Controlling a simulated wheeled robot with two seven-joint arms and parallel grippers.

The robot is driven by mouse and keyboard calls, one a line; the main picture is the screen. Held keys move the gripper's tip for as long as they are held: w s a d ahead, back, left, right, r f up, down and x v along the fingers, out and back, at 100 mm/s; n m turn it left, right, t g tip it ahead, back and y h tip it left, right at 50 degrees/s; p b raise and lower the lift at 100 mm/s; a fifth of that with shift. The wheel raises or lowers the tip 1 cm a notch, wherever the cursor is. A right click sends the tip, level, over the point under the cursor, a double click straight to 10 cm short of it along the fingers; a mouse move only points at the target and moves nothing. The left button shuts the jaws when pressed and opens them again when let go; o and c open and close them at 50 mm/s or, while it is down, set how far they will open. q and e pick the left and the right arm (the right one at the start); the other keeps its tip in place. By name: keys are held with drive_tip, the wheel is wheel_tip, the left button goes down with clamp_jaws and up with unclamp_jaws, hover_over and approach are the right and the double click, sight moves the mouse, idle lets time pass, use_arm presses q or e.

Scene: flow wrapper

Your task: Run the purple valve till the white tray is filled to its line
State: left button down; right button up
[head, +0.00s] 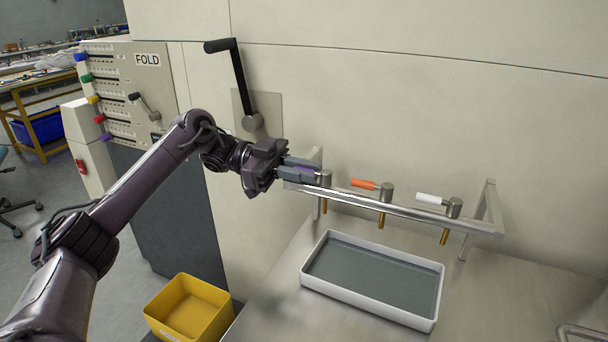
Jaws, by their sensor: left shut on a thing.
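The purple valve (305,170) is the leftmost of three valves on a metal rail; its purple handle shows between my left gripper's fingers. My left gripper (306,171) is shut on that handle, which lies sideways from the valve body. The white tray (436,304) sits on the steel counter below the rail, mostly under the middle and right valves. Its inside looks grey and flat; I cannot make out a fill line or how high any liquid stands. No stream shows under the purple valve's brass spout. My right gripper is not in view.
An orange-handled valve (365,184) and a white-handled valve (430,199) share the rail (410,212). A black crank lever (238,80) stands on the wall behind my left arm. A yellow bin (221,310) is left of the counter (265,300).

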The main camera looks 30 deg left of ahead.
use_arm(q)
drive_tip(key=shift+r, duration=0.1)
drive_tip(key=c, duration=1.4)
unclamp_jaws()
drive_tip(key=shift+c, duration=0.2)
drive_tip(key=shift+a, duration=0.1)
drive_tip(key=shift+a, duration=0.55)
drive_tip(key=shift+s+a+b, duration=0.1)
drive_tip(key=shift+a+b, duration=0.4)
drive_tip(key=shift+a, duration=0.7)
drive_tip(key=a, duration=0.4)
drive_tip(key=shift+s+a, duration=0.1)
drive_tip(key=shift+s, duration=0.1)
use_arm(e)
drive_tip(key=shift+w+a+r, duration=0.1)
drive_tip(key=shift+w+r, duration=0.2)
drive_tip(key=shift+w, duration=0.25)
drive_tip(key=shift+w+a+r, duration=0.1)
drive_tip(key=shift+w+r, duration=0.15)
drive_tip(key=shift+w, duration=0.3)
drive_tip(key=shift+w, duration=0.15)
